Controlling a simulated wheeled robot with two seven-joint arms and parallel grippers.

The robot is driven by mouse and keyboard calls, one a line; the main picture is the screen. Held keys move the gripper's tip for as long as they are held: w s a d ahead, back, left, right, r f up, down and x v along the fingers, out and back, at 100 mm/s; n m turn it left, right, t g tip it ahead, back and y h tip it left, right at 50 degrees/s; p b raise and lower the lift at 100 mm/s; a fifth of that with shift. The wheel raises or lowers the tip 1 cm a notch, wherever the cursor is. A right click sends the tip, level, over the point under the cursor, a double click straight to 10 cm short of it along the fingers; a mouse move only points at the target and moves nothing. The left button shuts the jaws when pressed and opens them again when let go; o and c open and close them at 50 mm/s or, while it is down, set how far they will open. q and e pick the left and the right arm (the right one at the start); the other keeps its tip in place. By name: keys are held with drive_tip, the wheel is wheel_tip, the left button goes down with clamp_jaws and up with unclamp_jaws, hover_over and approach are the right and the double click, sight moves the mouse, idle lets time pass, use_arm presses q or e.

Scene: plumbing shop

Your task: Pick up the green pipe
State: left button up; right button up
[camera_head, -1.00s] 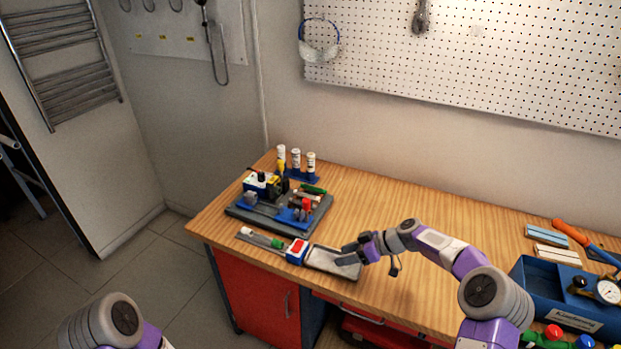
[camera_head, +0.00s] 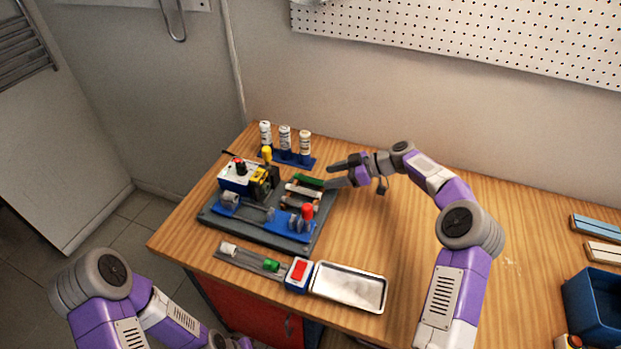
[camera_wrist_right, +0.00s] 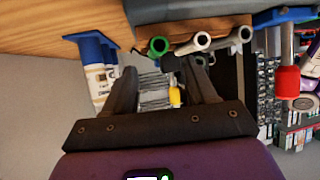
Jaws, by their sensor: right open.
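The green pipe (camera_head: 309,181) lies at the back right of the grey fixture board, beside whitish pipes (camera_head: 302,191). In the right wrist view its round green open end (camera_wrist_right: 158,46) shows beyond the fingertips, left of two pale pipe ends (camera_wrist_right: 202,41). My right gripper (camera_head: 335,175) is open and empty, just right of the green pipe, its fingers pointing left toward it. In the wrist view the fingers (camera_wrist_right: 162,75) stand apart with nothing between them. My left arm shows at the lower left; its gripper is not in view.
The fixture board (camera_head: 215,222) carries a white-and-yellow machine (camera_head: 238,180) and a red-topped part (camera_head: 307,211). White bottles (camera_head: 285,138) stand behind. In front are a rail with a green fitting (camera_head: 271,265) and a metal tray (camera_head: 349,287).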

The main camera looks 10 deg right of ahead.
sight(319, 180)
drive_tip(key=x, duration=0.5)
drive_tip(key=shift+w, duration=0.15)
clamp_jaws()
